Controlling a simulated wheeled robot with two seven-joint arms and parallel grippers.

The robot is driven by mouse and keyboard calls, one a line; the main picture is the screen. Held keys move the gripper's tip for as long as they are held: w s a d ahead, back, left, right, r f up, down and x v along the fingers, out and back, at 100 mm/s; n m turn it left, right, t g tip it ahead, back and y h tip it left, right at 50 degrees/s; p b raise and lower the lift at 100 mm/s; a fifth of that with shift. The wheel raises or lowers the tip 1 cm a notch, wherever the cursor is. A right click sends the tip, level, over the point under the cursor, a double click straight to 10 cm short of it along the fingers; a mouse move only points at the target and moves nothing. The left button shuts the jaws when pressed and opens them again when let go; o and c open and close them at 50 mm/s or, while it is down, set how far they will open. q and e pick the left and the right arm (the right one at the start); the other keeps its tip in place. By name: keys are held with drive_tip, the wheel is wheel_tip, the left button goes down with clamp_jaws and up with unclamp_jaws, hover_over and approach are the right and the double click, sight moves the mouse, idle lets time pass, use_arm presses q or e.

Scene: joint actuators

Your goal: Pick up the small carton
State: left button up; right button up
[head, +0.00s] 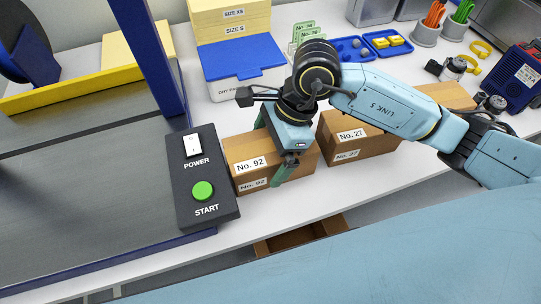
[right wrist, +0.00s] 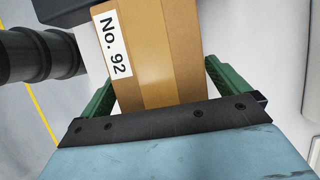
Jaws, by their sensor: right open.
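A brown carton labelled No. 92 (head: 243,153) stands on the white bench, right of the black control box. My right gripper (head: 270,155) is above it, pointing down, with one green finger on the near side and the other on the far side. In the right wrist view the carton (right wrist: 180,45) lies between the two open fingers (right wrist: 160,80). I cannot tell whether either finger touches it. The gripper body hides part of the carton's top. A second carton, No. 27 (head: 340,125), stands just to the right. My left gripper is not in view.
The control box (head: 213,207) with POWER switch and green START button is close on the left, beside a conveyor (head: 90,200). Size-labelled boxes (head: 235,30), a blue-lidded box (head: 240,57) and blue trays (head: 385,43) stand behind. An open brown box (head: 300,237) sits below the bench edge.

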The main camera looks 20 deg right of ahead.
drive_tip(key=shift+a+f, duration=0.2)
drive_tip(key=shift+f, duration=0.25)
drive_tip(key=c, duration=1.2)
drive_tip(key=shift+r, duration=0.1)
drive_tip(key=shift+c, duration=0.6)
